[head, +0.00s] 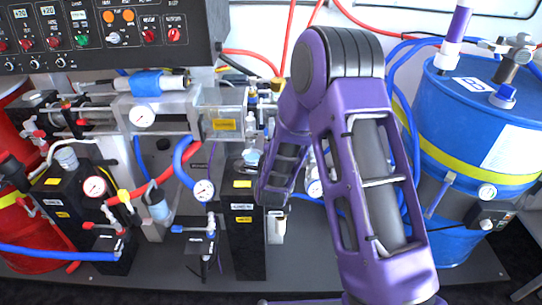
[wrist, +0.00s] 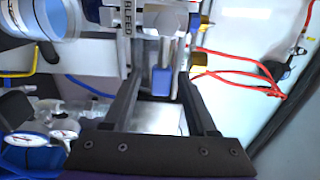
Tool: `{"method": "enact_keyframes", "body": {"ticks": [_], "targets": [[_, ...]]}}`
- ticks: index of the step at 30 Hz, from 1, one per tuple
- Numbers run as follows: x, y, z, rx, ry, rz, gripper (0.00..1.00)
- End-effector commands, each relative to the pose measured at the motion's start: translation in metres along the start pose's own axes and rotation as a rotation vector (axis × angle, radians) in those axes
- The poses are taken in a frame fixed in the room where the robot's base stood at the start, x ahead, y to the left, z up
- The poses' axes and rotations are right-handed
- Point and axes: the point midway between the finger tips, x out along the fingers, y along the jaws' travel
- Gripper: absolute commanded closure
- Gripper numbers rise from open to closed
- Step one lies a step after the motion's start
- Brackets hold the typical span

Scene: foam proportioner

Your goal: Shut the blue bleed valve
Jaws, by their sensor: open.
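A small blue valve handle (wrist: 161,82) shows in the wrist view, hanging below metal fittings beside an upright plate labelled BLEED (wrist: 126,30). My gripper (wrist: 159,74) is open, with one dark finger on each side of the blue handle. A gap shows on both sides of the handle, and I cannot tell how deep it sits between the fingers. In the head view my purple arm covers this area, and I cannot make out the gripper or the blue handle there.
Brass fittings (wrist: 200,59) and red hoses (wrist: 245,75) are right of the fingers. A clear cylinder with a blue band (wrist: 62,18) is at upper left. In the head view, a blue drum (head: 455,130) stands right, and a black pump unit (head: 70,205) with gauges and hoses stands left.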

Motion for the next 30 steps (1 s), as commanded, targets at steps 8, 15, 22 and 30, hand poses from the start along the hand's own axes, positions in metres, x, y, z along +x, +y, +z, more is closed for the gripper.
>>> {"method": "enact_keyframes", "body": {"ticks": [8, 15, 22, 30], "targets": [[-0.071, 0.001, 0.001, 0.0, -0.003, 0.005, 0.43], [-0.119, 0.001, 0.001, 0.0, -0.003, 0.004, 0.43], [-0.139, 0.001, 0.001, 0.001, -0.002, 0.002, 0.43], [-0.14, 0.0, 0.001, 0.001, -0.001, 0.001, 0.43]]}}
